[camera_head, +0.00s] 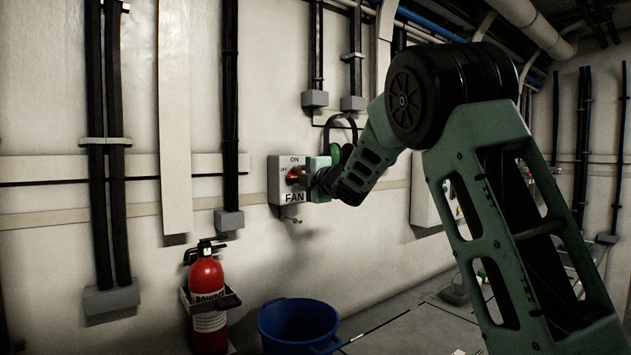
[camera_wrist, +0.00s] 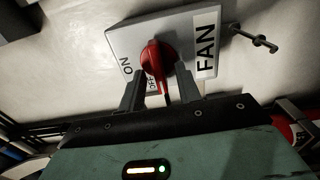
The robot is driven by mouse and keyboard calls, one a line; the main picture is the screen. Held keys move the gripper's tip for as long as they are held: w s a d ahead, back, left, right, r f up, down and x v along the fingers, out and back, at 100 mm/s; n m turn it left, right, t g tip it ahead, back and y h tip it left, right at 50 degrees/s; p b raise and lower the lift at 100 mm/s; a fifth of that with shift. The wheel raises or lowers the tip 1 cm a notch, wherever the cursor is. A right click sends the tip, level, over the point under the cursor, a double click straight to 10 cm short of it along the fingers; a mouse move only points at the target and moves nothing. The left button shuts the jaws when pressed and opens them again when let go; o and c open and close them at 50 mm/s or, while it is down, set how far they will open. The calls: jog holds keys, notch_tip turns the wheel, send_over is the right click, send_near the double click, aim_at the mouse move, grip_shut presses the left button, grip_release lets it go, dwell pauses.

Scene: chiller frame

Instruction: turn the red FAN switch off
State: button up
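The red FAN switch (camera_head: 294,174) is a rotary knob on a grey wall box (camera_head: 277,188) marked ON at the top and FAN at the bottom. In the wrist view the red knob (camera_wrist: 158,62) shows its narrow handle pointing down the picture, beside a partly hidden OFF label left of it. My gripper (camera_head: 312,180) is right at the box face. In the wrist view my gripper (camera_wrist: 159,88) has its two dark fingers apart, one on each side of the handle, with gaps visible. Fingertip depth against the knob is hard to tell.
A red fire extinguisher (camera_head: 207,300) hangs in a wall bracket below left of the box. A blue bucket (camera_head: 299,326) stands on the floor. A dark headset (camera_head: 340,135) hangs behind my wrist. Vertical cables and a conduit (camera_head: 229,120) run along the wall.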

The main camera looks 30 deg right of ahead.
jog(key=s+b, duration=0.2)
jog(key=s, duration=1.4)
jog(key=shift+s+d, duration=0.3)
jog(key=shift+s, duration=0.1)
jog(key=s+a+f+m+g+p, duration=0.25)
jog(key=a+f, duration=0.25)
jog(key=a, duration=0.3)
jog(key=s+a+f+m+g+y+p, duration=0.1)
jog(key=s+a+f+m+g+p, duration=0.2)
jog(key=a, duration=0.5)
jog(key=s+a+f+m+g+p, duration=0.1)
jog(key=s+a+f+m+g, duration=0.1)
jog(key=a+f+g, duration=0.35)
jog(key=s+a+f+m+g+p, duration=0.1)
jog(key=s+a+f+g, duration=0.2)
jog(key=s, duration=0.9)
jog(key=s+a+f+m+g+h+p, duration=0.1)
jog(key=s+a+f+m+g+p, duration=0.1)
jog(key=s+a, duration=0.5)
jog(key=s+f+g, duration=0.1)
jog(key=s+g, duration=0.1)
jog(key=s, duration=0.3)
jog(key=shift+s+f+p, duration=0.3)
jog(key=shift+f, duration=0.05)
